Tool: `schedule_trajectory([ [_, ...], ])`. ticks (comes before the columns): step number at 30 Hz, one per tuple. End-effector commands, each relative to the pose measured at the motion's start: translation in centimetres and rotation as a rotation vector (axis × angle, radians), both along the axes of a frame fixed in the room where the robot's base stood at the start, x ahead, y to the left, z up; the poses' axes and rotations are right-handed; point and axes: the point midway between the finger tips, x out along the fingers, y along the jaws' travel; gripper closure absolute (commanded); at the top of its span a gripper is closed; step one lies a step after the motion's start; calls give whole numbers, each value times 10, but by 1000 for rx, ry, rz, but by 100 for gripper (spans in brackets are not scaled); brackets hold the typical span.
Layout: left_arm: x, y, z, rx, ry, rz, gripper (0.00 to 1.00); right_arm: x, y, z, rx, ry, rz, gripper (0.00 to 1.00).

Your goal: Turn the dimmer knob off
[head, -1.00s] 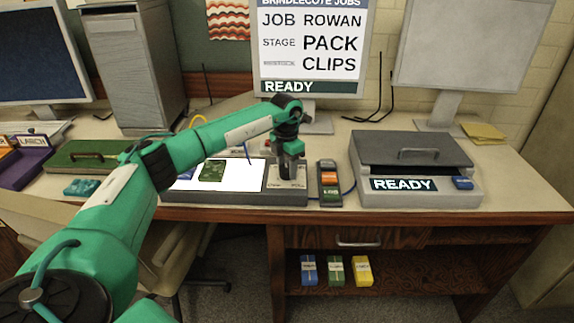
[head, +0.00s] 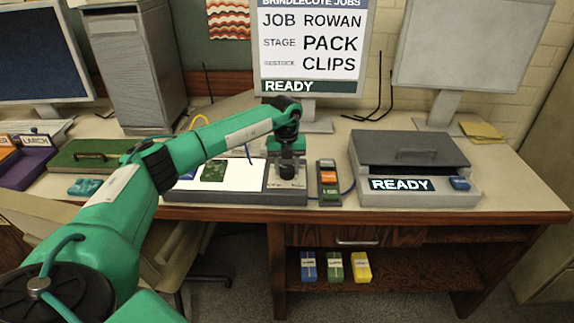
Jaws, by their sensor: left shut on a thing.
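A light panel (head: 243,176) with a bright white surface lies near the front of the desk, with its grey control strip (head: 288,196) at the right end. My left gripper (head: 287,170) points down over this strip. It is shut on the dark dimmer knob (head: 287,172), which is mostly hidden by the jaws. The panel is lit. My right gripper is not in view.
A small upright box with coloured buttons (head: 328,180) stands just right of the strip. A grey lidded unit reading READY (head: 410,152) is further right. A green patterned piece (head: 213,171) lies on the lit panel. A monitor (head: 310,50) stands behind.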

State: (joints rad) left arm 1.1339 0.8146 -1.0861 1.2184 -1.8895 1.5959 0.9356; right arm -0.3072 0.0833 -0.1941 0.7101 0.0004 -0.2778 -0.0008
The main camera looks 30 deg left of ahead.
Motion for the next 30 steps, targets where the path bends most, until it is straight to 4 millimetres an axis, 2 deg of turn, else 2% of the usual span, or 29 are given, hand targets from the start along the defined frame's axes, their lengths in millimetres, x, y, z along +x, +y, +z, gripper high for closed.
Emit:
schedule_trajectory([
  [10,1,0,4,0,-5,330,80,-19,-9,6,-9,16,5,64],
  [19,1,0,3,-1,-3,607,80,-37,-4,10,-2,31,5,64],
  [24,1,0,3,-1,-6,740,80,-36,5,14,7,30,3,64],
  [30,1,0,3,-2,-5,856,80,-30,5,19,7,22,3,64],
])
